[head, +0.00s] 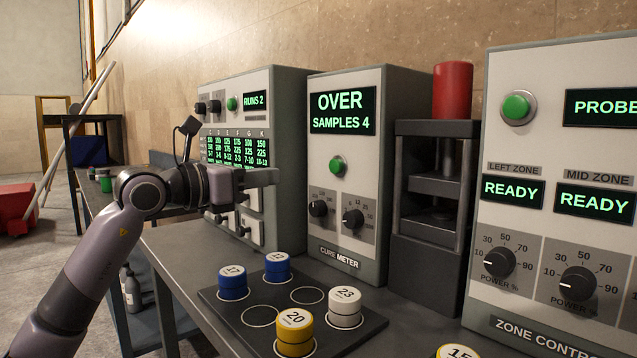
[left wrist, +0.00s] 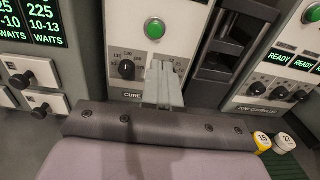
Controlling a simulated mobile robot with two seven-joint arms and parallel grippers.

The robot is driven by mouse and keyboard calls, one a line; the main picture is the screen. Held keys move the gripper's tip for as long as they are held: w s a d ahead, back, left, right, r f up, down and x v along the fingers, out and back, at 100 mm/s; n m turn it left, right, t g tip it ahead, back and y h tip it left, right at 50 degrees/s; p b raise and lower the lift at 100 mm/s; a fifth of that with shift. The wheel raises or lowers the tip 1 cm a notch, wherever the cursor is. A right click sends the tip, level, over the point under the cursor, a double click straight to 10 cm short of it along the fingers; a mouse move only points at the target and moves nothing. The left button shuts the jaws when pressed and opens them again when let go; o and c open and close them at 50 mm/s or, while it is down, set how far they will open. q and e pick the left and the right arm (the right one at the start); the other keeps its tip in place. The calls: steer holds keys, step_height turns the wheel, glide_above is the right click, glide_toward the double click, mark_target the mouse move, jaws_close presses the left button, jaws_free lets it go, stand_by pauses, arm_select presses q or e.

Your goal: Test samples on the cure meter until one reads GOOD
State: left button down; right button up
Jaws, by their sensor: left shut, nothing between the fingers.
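The cure meter (head: 326,240) stands at mid-picture in the head view; its screen (head: 342,111) reads OVER, SAMPLES 4. Its green button (head: 337,166) sits above two dials, and shows in the left wrist view too (left wrist: 154,28). My left gripper (head: 268,178) is shut and empty, in front of the meter's left side; its fingers (left wrist: 164,85) overlap the dial area in the left wrist view. Numbered samples stand on a dark tray (head: 228,310): two blue (head: 233,287) (head: 277,271), a white 23 (head: 345,312) and a yellow 20 (head: 295,339). My right gripper is out of view.
Left of the meter is a panel reading RUNS 2 (head: 256,100). Right of it stand a dark press (head: 432,230) with a red cylinder (head: 453,90) on top and the zone controller (head: 560,220), its zones READY. A yellow 15 sample (head: 457,352) is at the bottom edge.

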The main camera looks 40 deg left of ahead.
arm_select(q)
steer(key=shift+s+a+r+y, duration=0.1)
steer(key=shift+s+a+y, duration=0.05)
steer(key=shift+a+y, duration=0.15)
steer(key=p, duration=0.3)
glide_toward(333, 167)
steer(key=w+p, duration=0.4)
steer(key=shift+w+d+r, duration=0.2)
steer(key=shift+w+d, duration=0.1)
steer(key=shift+w, duration=0.1)
steer(key=shift+w+p, duration=0.6)
steer(key=shift+p, duration=0.05)
steer(key=shift+w+d+f, duration=0.1)
steer(key=shift+w+f, duration=0.1)
steer(key=shift+w, duration=0.25)
